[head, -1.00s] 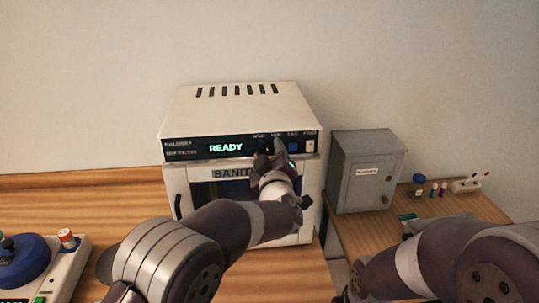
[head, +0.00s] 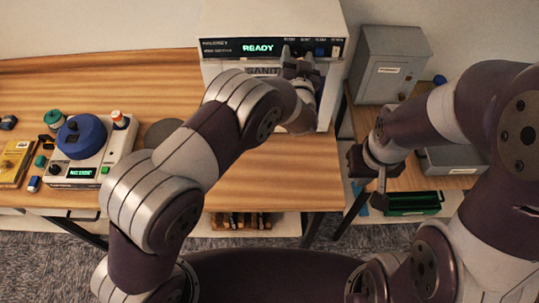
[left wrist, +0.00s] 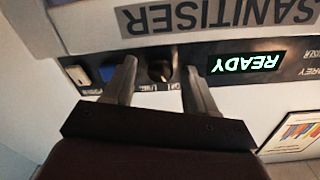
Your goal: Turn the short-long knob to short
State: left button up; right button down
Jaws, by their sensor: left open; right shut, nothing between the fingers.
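The white sanitiser (head: 270,16) stands at the back of the bench, with a black control panel (head: 220,46) showing a green READY. In the left wrist view the picture is upside down, and a dark round knob (left wrist: 159,70) sits on the panel between my left fingertips. Its pointer and small label are too blurred to read. My left gripper (head: 300,58) is open at the panel; it also shows in the left wrist view (left wrist: 160,75). Contact with the knob cannot be told. In the head view the gripper hides the knob. My right gripper (head: 368,180) is shut and empty, right of the bench.
A blue button (left wrist: 108,73) sits beside the knob. A grey cabinet (head: 390,65) stands right of the sanitiser. A white device with a blue round top (head: 82,137) is on the left of the bench. The wooden bench front (head: 270,185) is clear.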

pick_arm(q)
jog(key=shift+s+d+f+m+b, duration=0.1)
jog(key=shift+s+f+m+b, duration=0.25)
jog(key=shift+s+m+b, duration=0.45)
jog(key=s+b, duration=0.5)
jog(key=s, duration=0.7)
jog(key=s+d+f+g+h, duration=0.2)
jog(key=f+g, duration=0.1)
jog(key=f, duration=0.1)
jog(key=s+d+f+g+h, duration=0.2)
jog(key=f+g, duration=0.2)
jog(key=f, duration=0.1)
jog(key=s+a+f+g+y, duration=0.1)
jog(key=s+a+f+g, duration=0.3)
jog(key=s+a+g, duration=0.3)
jog(key=s+a+b, duration=0.1)
jog(key=s+a, duration=0.1)
jog(key=a, duration=0.1)
jog(key=shift+s+a+g, duration=0.25)
jog(key=shift+a+g, duration=0.05)
jog(key=shift+a, duration=0.05)
pick_arm(e)
notch_tip(320, 180, down, 5)
jog(key=shift+f, duration=0.2)
